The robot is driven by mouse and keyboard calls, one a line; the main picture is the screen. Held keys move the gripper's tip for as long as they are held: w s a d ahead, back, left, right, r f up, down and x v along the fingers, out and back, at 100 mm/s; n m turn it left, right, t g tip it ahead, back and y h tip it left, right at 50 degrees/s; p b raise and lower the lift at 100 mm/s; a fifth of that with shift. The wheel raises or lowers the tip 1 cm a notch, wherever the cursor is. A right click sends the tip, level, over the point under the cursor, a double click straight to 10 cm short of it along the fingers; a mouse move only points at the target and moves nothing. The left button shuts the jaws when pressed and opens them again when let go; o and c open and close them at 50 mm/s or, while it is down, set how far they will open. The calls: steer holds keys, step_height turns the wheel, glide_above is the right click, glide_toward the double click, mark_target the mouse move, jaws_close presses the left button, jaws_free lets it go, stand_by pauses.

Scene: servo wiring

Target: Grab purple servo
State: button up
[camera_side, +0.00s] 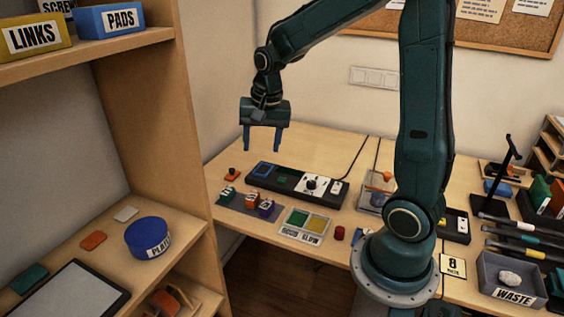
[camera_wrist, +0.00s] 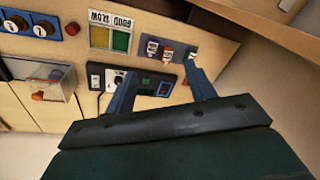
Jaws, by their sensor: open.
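The purple servo (camera_side: 266,208) sits at the right end of a dark mat (camera_side: 236,206), beside an orange servo (camera_side: 251,199) and a teal servo (camera_side: 228,192). In the wrist view the purple servo (camera_wrist: 152,47) is nearest the two-colour tray, with the orange servo (camera_wrist: 168,54) beside it; the teal servo is near the right finger. My gripper (camera_side: 263,149) is open and empty, fingers pointing down, well above the table and the servos. Its fingers also show in the wrist view (camera_wrist: 161,71).
A dark tester box (camera_side: 297,184) lies behind the mat. A tray with green and yellow halves (camera_side: 306,225) lies right of the mat, with a red knob-like piece (camera_side: 339,233) beyond. A small orange-topped piece (camera_side: 232,174) stands at the back left. A wooden shelf (camera_side: 150,120) rises at left.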

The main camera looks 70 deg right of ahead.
steer(key=w+d+f+m+g, duration=0.1)
steer(key=w+d+f+m, duration=0.1)
steer(key=f, duration=0.4)
steer(key=w+d+f+m+g, duration=0.1)
steer(key=d+f+m, duration=0.3)
steer(key=d+f, duration=0.3)
steer(key=shift+w+f+m+y, duration=0.25)
steer(key=shift+w+m+y, duration=0.05)
steer(key=shift+w, duration=0.1)
steer(key=shift+f, duration=0.1)
glide_above(268, 203)
steer(key=shift+w+f, duration=0.1)
steer(key=shift+f, duration=4.1)
steer(key=shift+f, duration=0.1)
steer(key=shift+d+f, duration=0.1)
steer(key=shift+f, duration=2.4)
steer(key=c, duration=1.1)
